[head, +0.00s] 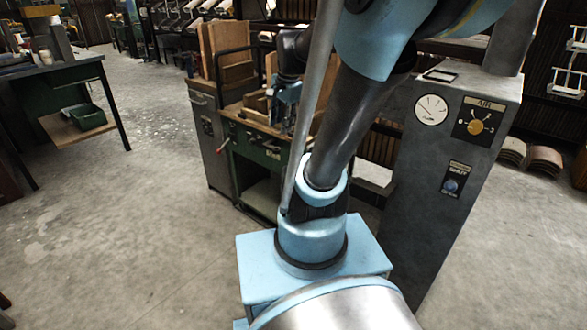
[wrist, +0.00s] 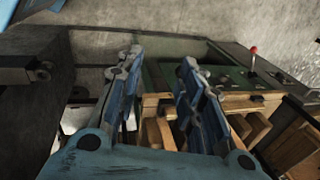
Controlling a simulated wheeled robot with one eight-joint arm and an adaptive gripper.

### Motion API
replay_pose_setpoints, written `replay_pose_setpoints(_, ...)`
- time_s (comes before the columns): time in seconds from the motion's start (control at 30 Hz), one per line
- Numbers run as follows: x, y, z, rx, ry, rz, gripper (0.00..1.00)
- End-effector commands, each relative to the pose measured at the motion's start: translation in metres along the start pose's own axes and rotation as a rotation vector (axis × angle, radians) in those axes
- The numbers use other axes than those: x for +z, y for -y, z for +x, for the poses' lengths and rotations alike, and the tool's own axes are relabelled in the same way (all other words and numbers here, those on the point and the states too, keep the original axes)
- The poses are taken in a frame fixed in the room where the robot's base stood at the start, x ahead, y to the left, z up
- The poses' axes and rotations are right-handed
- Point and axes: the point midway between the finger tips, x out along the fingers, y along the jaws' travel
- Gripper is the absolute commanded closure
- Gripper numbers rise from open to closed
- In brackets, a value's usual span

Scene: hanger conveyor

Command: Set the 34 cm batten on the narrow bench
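In the wrist view my gripper (wrist: 162,62) is open, with a clear gap between its two blue fingers. It hangs over a wooden rack (wrist: 255,103) with several wooden pieces (wrist: 157,132) in it; one lies below the gap, and I see none gripped. In the head view my gripper (head: 286,98) is small and partly hidden by my arm, above wooden pieces (head: 257,103) on a green bench (head: 262,150). I cannot tell which piece is the 34 cm batten. I cannot tell which surface is the narrow bench.
A grey cabinet with a gauge (head: 431,110) stands close to the right of my arm. A dark green table (head: 60,75) with a green bin (head: 87,116) on its lower shelf stands at left. A red-knobbed lever (wrist: 253,51) rises from the green bench. Open floor lies front left.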

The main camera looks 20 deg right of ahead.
Motion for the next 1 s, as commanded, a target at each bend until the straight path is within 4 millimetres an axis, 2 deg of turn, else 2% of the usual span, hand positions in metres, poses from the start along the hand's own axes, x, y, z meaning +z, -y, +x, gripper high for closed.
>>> replay_pose_setpoints(0.03,0.011,-0.015,0.004,0.008,-0.004,-0.091,0.65)
replay_pose_setpoints(0.3,0.05,-0.088,0.031,0.062,-0.02,-0.635,0.65)
replay_pose_setpoints(0.43,0.062,-0.115,0.046,0.087,-0.019,-0.849,0.65)
replay_pose_setpoints(0.6,0.069,-0.136,0.057,0.107,-0.017,-1.012,0.63)
replay_pose_setpoints(0.77,0.066,-0.135,0.055,0.107,-0.014,-1.06,0.62)
replay_pose_setpoints(0.87,0.06,-0.119,0.045,0.095,-0.011,-1.084,0.62)
replay_pose_setpoints(1.0,0.047,-0.085,0.028,0.07,-0.005,-1.139,0.62)
